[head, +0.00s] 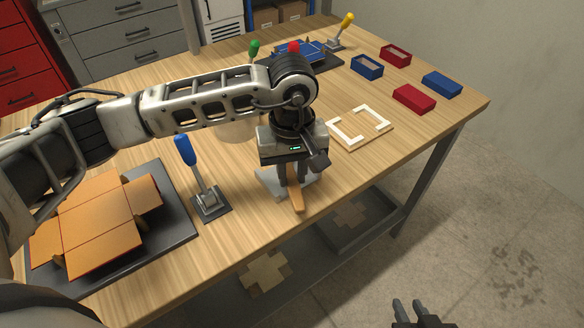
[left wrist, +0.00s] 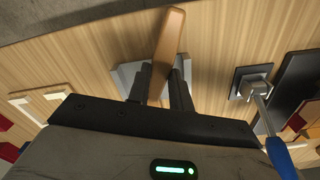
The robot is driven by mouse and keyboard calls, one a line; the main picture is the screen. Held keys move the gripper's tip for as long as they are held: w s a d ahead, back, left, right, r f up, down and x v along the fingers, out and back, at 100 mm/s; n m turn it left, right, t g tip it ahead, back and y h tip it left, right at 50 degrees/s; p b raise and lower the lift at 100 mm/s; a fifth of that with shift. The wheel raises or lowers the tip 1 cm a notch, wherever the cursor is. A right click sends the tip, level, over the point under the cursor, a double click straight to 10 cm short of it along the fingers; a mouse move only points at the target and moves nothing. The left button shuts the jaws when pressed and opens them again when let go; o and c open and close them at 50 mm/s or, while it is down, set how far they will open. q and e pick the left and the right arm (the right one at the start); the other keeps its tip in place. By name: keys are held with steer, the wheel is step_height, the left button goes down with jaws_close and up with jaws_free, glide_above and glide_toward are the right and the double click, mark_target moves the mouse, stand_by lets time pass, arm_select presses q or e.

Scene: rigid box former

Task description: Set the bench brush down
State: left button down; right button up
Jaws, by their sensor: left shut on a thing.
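The bench brush shows as an orange-brown wooden handle (head: 297,201) below my left gripper (head: 293,182), near the front edge of the bench. My left gripper is shut on the brush. In the left wrist view the handle (left wrist: 168,45) sticks out between the two dark fingers (left wrist: 160,85). The bristles are hidden. A light grey piece (head: 272,184) lies under the gripper and shows on both sides of the handle; I cannot tell whether the brush touches it. My right gripper (head: 410,312) is low at the picture's bottom, off the bench, and its opening is unclear.
A blue-handled toggle clamp (head: 208,202) stands close left of my left gripper. An orange box blank (head: 95,225) lies on a dark plate at left. A cream frame (head: 358,128) lies at right, with red and blue boxes behind. Bare wood (head: 400,145) lies right of it.

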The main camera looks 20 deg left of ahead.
arm_select(q)
steer(key=shift+f+b, duration=0.45)
steer(key=shift+b, duration=0.2)
steer(key=shift+f, duration=0.15)
arm_select(e)
steer(key=shift+s+f, duration=0.1)
steer(key=shift+f, duration=0.5)
arm_select(q)
steer(key=shift+b, duration=0.3)
arm_select(e)
steer(key=shift+a, duration=0.1)
arm_select(q)
steer(key=c, duration=1.3)
jaws_free()
steer(key=shift+o, duration=0.2)
arm_select(e)
steer(key=shift+r, duration=0.25)
